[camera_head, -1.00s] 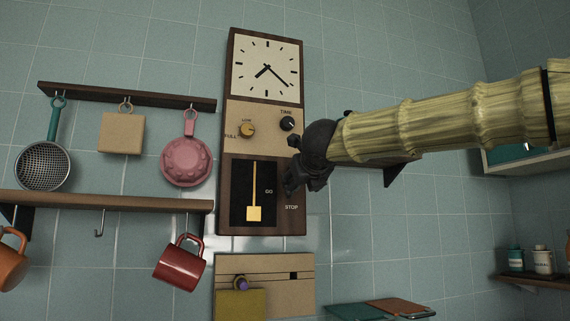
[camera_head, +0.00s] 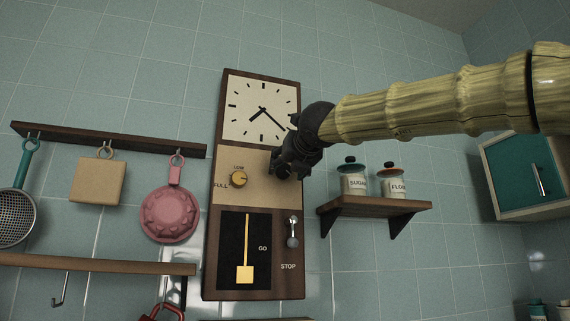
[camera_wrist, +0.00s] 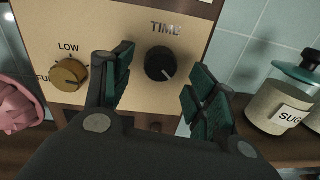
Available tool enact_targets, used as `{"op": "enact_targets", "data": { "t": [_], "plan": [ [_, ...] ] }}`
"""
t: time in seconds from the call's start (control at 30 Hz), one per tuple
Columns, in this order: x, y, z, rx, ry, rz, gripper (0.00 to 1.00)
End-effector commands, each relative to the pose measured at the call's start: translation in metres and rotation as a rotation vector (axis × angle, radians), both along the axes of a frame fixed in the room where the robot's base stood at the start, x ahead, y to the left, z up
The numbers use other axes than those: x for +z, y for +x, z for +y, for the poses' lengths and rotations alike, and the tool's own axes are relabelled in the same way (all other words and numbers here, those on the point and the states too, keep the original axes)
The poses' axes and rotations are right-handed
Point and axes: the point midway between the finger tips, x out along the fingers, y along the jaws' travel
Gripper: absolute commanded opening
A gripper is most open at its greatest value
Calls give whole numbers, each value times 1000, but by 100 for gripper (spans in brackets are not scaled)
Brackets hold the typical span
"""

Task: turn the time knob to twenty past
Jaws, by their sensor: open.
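The wall clock (camera_head: 233,195) has a dark wooden frame and a cream dial (camera_head: 261,108). Its short hand points to the lower left and its long hand to the lower right, near the four-hour mark. The black time knob (camera_wrist: 160,64) shows in the wrist view under the word TIME, with a pale mark toward its lower right. In the head view the knob is hidden behind my gripper (camera_head: 285,168). My gripper, also in the wrist view (camera_wrist: 155,78), is open, with one finger on each side of the knob. I cannot tell whether the fingers touch it.
A brass knob (camera_head: 239,179) marked LOW and FULL sits left of the time knob. Below are a pendulum (camera_head: 245,272) and a GO/STOP lever (camera_head: 293,232). A shelf (camera_head: 375,206) with jars stands to the right.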

Motion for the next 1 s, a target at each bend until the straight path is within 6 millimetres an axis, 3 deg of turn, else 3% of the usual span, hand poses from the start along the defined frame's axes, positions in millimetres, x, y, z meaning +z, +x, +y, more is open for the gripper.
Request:
{"op": "enact_targets", "data": {
  "t": [0.23,0.63,0.9,1.0],
  "plan": [
    [1,24,6,-2,0,0,58],
    [0,29,7,-1,0,-1,58],
    [0,29,7,-1,0,-1,12],
    [0,29,7,-1,-2,-1,12]
  ]
}}
